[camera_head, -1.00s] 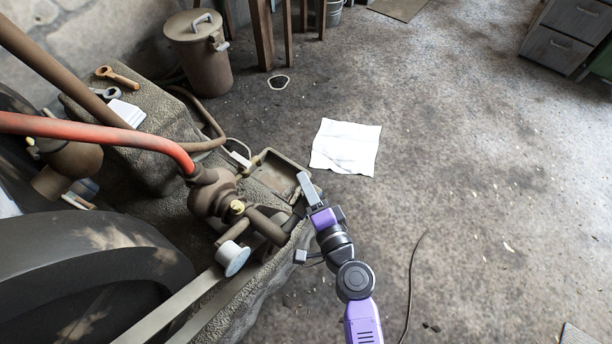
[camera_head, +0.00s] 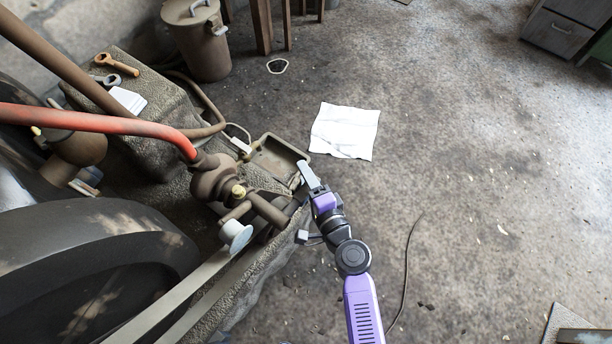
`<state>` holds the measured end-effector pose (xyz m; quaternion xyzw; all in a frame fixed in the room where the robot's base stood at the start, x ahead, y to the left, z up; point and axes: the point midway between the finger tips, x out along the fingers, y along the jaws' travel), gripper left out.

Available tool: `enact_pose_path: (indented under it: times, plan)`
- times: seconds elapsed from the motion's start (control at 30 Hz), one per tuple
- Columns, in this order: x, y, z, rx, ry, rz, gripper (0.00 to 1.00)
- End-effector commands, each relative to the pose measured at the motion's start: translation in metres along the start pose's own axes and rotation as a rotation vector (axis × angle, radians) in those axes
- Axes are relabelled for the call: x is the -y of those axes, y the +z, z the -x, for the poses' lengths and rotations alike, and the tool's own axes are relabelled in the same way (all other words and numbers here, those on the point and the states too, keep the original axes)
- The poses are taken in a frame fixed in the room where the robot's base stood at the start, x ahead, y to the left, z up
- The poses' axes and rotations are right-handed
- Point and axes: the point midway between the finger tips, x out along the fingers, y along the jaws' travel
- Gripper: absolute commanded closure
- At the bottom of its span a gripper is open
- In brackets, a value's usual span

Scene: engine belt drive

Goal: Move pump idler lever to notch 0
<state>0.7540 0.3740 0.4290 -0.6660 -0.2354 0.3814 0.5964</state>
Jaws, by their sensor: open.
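My gripper (camera_head: 306,184) is at the right edge of the engine block, beside the metal tray. One long grey finger shows clearly; the other is hard to make out against the dark parts. I see nothing held in it. The pump body (camera_head: 212,182) sits left of my gripper, with a red hose running into it and a yellowish fitting on its front. A brown cylindrical arm (camera_head: 268,211) extends from the pump area toward my gripper. A pale round pulley face (camera_head: 236,235) with a flat belt (camera_head: 178,292) lies below it. I cannot tell which part is the idler lever, and no notch marks are readable.
The shallow metal tray (camera_head: 278,160) lies just above my gripper. A small pale-tipped part (camera_head: 241,146) and hoses are left of it. White paper (camera_head: 345,131) and a black cable (camera_head: 407,275) lie on the floor. The floor to the right is mostly clear.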

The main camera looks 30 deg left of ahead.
Motion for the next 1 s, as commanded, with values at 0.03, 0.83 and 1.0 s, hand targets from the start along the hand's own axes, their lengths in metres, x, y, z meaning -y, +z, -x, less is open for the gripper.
enact_pose_path:
  times: [0.03, 0.83, 1.0]
  plan:
    - [0.001, 0.0, 0.001, 0.0, 0.0, 0.0, 0.5]
    - [0.0, 0.0, 0.079, 0.0, 0.0, 0.0, 0.5]
    - [0.0, 0.0, 0.078, 0.0, 0.0, 0.0, 0.5]
